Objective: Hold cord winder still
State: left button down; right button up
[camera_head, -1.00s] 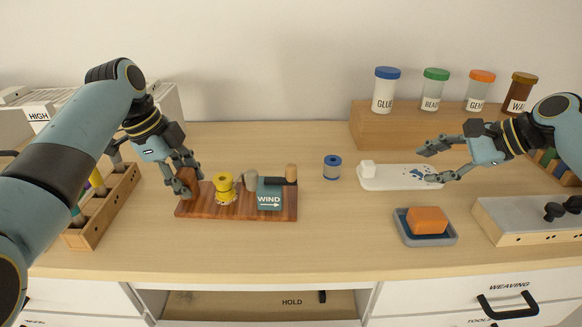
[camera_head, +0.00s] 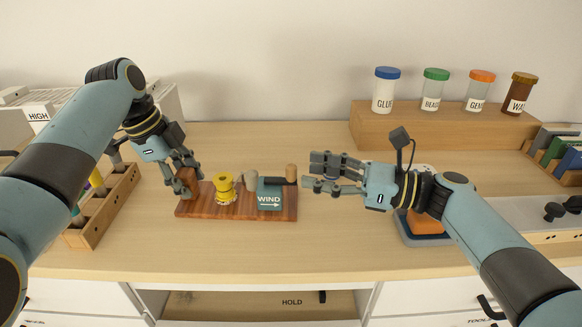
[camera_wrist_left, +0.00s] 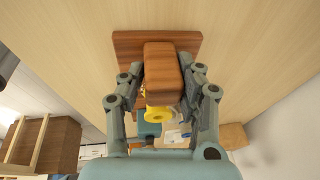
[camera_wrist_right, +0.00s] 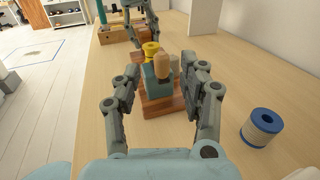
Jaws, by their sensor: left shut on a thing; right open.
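The cord winder (camera_head: 240,213) is a dark wooden board with a yellow spool (camera_head: 225,186), a teal block marked WIND (camera_head: 269,199) and a crank with a wooden knob (camera_head: 291,172). My left gripper (camera_head: 187,182) is shut on the brown wooden block at the winder's left end; the block (camera_wrist_left: 162,72) shows between its fingers in the left wrist view. My right gripper (camera_head: 308,184) is open and empty, just right of the crank knob. In the right wrist view the knob (camera_wrist_right: 161,66) stands ahead between the open fingers.
A blue-ended spool (camera_wrist_right: 262,127) stands beside my right gripper. An orange block (camera_head: 426,224) in a grey-blue tray lies partly behind my right arm. A tool rack (camera_head: 105,208) is at left, lidded jars on a wooden riser (camera_head: 400,128) at the back.

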aim_at(296, 170)
jog(key=x, duration=0.5)
jog(key=shift+a, duration=0.2)
grip_shut()
